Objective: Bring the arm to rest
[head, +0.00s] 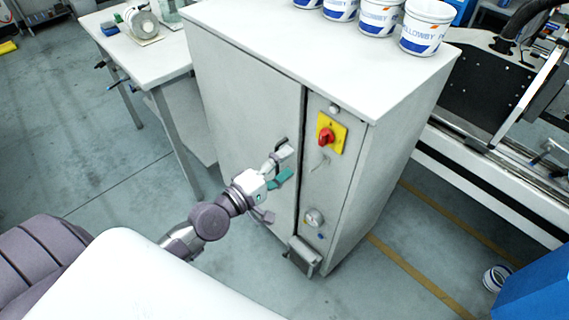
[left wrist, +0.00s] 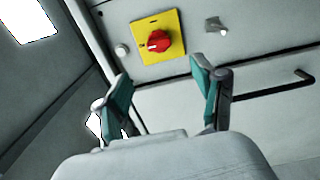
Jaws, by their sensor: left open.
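My left gripper (head: 283,166) is in front of the grey cabinet (head: 235,110), near the edge between its door and the narrow panel. Its teal-padded fingers stand apart with nothing between them. In the left wrist view the open left gripper (left wrist: 163,95) faces the panel, with the red rotary switch on its yellow plate (left wrist: 157,40) showing beyond the fingers. In the head view the red switch (head: 325,138) is above and right of the fingers. The fingers appear apart from the switch. A dark door handle (left wrist: 300,78) shows at the right of the wrist view. My right gripper is not in view.
White and blue tubs (head: 427,27) stand along the cabinet top. A white table (head: 150,55) with a roll (head: 142,24) is at the left back. A machine (head: 490,85) stands at the right. Grey floor (head: 110,150) is open at the left.

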